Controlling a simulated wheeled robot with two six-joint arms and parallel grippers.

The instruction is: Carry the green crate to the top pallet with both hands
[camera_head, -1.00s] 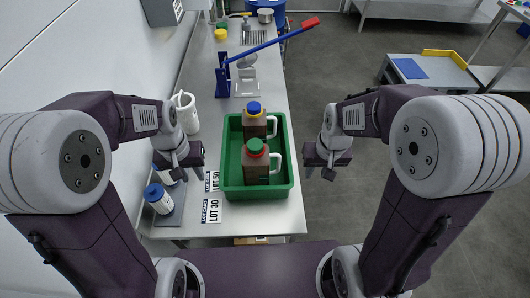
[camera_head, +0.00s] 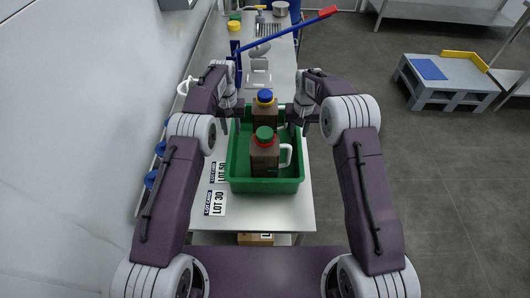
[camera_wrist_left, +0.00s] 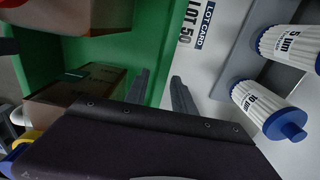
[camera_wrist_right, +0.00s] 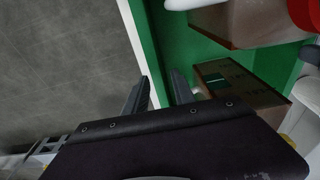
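The green crate (camera_head: 265,186) stands on the steel bench. Two brown jugs with white handles stand upright in it: one with a green cap (camera_head: 264,158) in front, one with a blue cap (camera_head: 264,115) behind. My left gripper (camera_wrist_left: 160,88) is open at the crate's left wall, one finger on the inner side and one on the outer side. My right gripper (camera_wrist_right: 158,88) is open at the right wall, also with its fingers on either side of it. In the head view both grippers are partly hidden by my arms. A grey pallet (camera_head: 455,98) sits on the floor at right.
The pallet bears a blue sheet (camera_head: 428,68) and a yellow edge piece (camera_head: 455,58). Lot cards (camera_head: 215,203) lie left of the crate. Blue-capped filter cartridges (camera_wrist_left: 268,108) lie beyond them. A blue-handled lever press (camera_head: 285,35) stands behind. Floor between bench and pallet is clear.

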